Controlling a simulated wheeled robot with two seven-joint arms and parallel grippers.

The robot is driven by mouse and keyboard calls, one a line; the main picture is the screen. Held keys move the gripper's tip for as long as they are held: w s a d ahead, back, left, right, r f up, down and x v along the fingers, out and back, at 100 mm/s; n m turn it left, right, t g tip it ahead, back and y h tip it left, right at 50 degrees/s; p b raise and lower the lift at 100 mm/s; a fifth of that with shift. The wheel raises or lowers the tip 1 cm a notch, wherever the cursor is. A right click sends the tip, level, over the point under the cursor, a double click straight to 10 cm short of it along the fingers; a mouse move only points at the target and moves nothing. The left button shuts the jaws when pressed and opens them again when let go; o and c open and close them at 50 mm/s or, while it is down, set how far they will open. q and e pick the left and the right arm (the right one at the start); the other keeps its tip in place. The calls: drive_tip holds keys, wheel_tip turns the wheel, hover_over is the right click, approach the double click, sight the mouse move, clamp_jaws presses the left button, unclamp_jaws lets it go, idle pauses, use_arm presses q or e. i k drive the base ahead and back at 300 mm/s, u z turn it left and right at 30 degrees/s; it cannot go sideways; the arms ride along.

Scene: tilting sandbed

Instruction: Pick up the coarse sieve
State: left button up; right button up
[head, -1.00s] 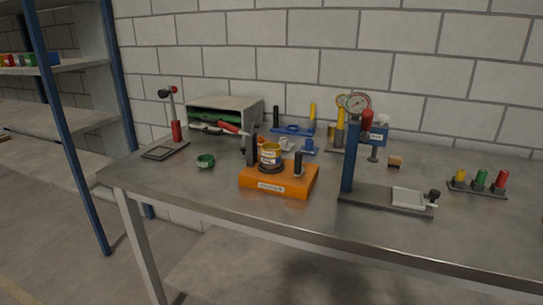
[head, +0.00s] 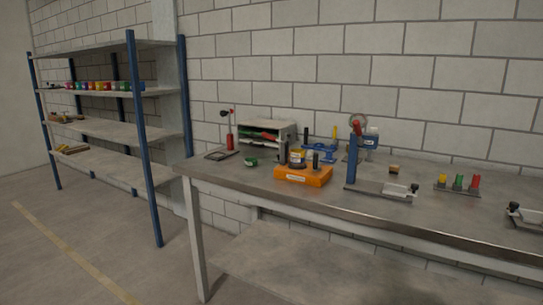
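I cannot pick out the coarse sieve for sure at this size. A round, yellow-topped piece (head: 297,157) sits on an orange base (head: 318,180) with dark upright posts, on the workbench. A small green ring-shaped thing (head: 250,162) lies on the bench to the left of it. A row of small coloured things (head: 100,86) stands on the shelf rack at the left, too small to make out. Neither of my grippers is in view.
The grey workbench (head: 235,185) also bears a blue-column press with a gauge (head: 352,165), a grey open-fronted box (head: 268,130), a hand-lever tool (head: 230,140) and a row of coloured pegs (head: 458,183). A shelf rack (head: 140,120) stands left. The floor before it is clear.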

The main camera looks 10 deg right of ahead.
sight(294, 153)
drive_tip(key=u, duration=0.75)
drive_tip(key=i, duration=1.9)
drive_tip(key=z, duration=0.55)
